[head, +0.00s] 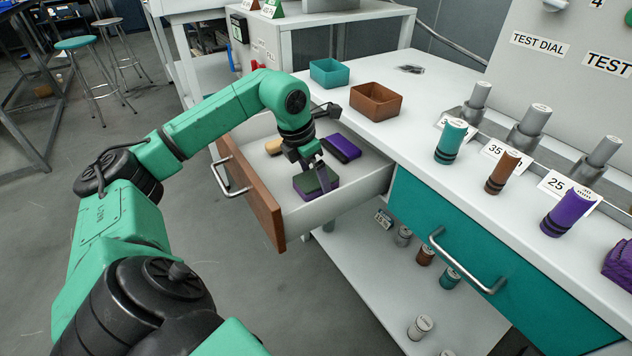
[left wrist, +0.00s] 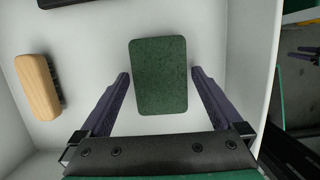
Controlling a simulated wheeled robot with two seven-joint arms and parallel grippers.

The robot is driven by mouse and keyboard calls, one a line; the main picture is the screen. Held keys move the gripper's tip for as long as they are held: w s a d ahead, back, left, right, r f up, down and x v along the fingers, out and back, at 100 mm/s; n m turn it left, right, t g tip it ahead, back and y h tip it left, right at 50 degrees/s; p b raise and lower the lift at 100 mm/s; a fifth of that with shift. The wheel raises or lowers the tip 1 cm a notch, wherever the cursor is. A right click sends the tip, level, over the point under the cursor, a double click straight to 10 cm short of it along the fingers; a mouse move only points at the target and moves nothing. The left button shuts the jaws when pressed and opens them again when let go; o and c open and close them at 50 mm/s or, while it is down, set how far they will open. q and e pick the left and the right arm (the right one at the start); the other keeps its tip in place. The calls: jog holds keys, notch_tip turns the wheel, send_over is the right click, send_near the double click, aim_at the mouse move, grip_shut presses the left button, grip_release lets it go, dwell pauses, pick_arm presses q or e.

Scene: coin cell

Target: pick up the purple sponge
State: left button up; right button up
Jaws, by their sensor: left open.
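The purple sponge (head: 317,185) lies in the open drawer, with a dark green top and purple sides. In the left wrist view only the green top of the sponge (left wrist: 160,76) shows. My left gripper (head: 312,172) is over it, pointing down. In the left wrist view the open fingers (left wrist: 159,76) stand at the sponge's left and right sides, with a gap at each side. How high the fingertips are above the drawer floor is hard to tell. My right gripper is not in view.
The drawer (head: 265,205) also holds a dark and purple block (head: 342,148) and a wooden brush (left wrist: 38,87). The drawer walls are close on the right in the left wrist view. Teal (head: 329,73) and brown (head: 376,101) bins stand on the counter behind.

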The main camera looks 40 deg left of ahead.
pick_arm(q)
jog(key=c, duration=1.2)
jog(key=shift+o, duration=0.2)
jog(key=shift+r, duration=0.5)
notch_tip(320, 180, up, 11)
jog(key=p, duration=0.5)
notch_tip(320, 180, up, 8)
jog(key=p, duration=0.3)
send_over(315, 177)
jog(key=shift+s+r, duration=0.1)
jog(key=shift+r, duration=0.1)
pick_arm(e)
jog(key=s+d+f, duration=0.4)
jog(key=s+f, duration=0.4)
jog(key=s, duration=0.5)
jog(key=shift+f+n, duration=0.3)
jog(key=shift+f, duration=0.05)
